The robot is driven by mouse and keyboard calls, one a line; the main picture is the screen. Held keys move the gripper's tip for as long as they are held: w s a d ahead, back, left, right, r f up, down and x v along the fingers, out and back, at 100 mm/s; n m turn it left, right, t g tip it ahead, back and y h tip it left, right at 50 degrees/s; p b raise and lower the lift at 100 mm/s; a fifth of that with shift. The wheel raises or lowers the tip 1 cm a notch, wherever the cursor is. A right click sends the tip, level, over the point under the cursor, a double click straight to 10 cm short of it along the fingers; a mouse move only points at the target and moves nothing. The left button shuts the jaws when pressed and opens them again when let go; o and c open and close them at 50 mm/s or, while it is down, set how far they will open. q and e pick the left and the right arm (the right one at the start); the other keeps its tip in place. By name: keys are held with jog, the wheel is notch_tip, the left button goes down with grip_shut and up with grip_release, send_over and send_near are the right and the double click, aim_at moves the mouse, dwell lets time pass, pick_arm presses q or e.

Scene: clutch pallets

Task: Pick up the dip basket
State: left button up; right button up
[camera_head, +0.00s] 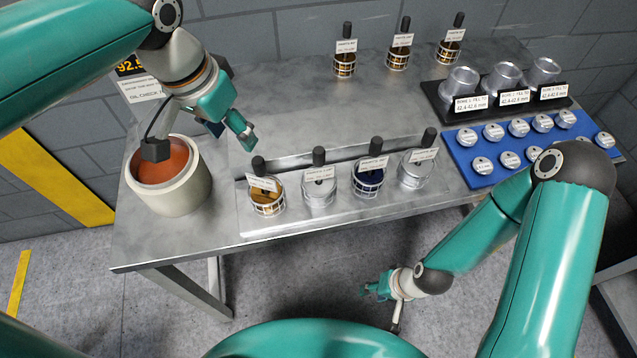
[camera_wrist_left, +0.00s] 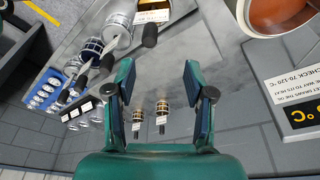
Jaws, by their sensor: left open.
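Several wire baskets with black upright handles and white tags stand on the steel table. The front row has one with gold contents (camera_head: 267,205), a silver one (camera_head: 319,190), one with dark blue contents (camera_head: 368,182) and another silver one (camera_head: 414,172). At the back stand three amber ones, on the left (camera_head: 344,66), middle (camera_head: 398,60) and right (camera_head: 448,52). I cannot tell which is the dip basket. My left gripper (camera_head: 240,135) is open and empty above the table, behind the gold basket; its spread fingers show in the left wrist view (camera_wrist_left: 155,82). My right gripper (camera_head: 378,288) hangs before the table, its fingers unclear.
A round white pot (camera_head: 190,195) with orange-brown contents stands at the table's left, beneath my left wrist, before a temperature display (camera_head: 130,67). At right are a black rack (camera_head: 435,98) with three metal cylinders and a blue tray (camera_head: 480,178) of metal discs. The middle of the table (camera_head: 290,110) is clear.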

pick_arm(q)
jog(key=w+d+r+g+p, duration=0.1)
jog(key=w+d+r+g, duration=0.1)
jog(key=w+d+r, duration=0.3)
jog(key=m+y+p, duration=0.1)
send_over(319, 150)
jog(key=w, duration=0.1)
notch_tip(319, 150, down, 10)
jog(key=shift+s+f+b, duration=0.1)
jog(key=shift+b, duration=0.45)
jog(key=f, duration=0.5)
jog(key=shift+s+p, duration=0.3)
jog(key=shift+s, duration=0.1)
jog(key=shift+f, duration=0.4)
grip_shut()
